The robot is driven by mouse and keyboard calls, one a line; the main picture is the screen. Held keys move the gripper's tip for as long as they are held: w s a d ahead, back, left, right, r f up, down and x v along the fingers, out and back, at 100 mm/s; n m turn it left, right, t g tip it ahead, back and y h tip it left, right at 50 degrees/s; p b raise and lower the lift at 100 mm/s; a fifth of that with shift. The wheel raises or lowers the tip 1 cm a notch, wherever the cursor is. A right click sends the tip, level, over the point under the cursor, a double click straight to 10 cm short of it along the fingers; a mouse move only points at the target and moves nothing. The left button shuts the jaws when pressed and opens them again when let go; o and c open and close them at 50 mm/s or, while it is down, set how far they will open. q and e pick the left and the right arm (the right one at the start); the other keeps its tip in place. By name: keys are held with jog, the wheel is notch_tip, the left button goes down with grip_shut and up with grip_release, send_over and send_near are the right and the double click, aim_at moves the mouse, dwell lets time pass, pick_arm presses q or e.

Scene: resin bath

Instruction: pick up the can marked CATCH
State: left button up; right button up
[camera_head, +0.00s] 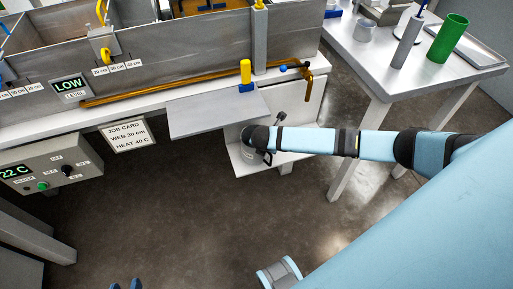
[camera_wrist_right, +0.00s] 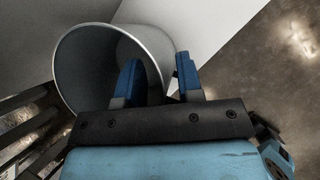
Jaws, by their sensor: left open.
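A grey metal can (camera_wrist_right: 82,62) lies open-mouthed toward the camera in the right wrist view; no marking on it is readable. My right gripper (camera_wrist_right: 158,70) is at its rim, with one blue finger inside the mouth and the other outside the wall. The fingers stand apart, and I see no clear contact with the wall. In the head view my right arm reaches to the low white shelf under the bath, where the arm and the grey plate hide much of the can.
A grey plate (camera_head: 218,112) juts out above the shelf (camera_head: 240,166). The metal bath (camera_head: 190,50) stands behind it. A control box (camera_head: 48,172) is at the left. A white side table (camera_head: 375,70) holds a green cup (camera_head: 448,38). The middle floor is clear.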

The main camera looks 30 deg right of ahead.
grip_shut()
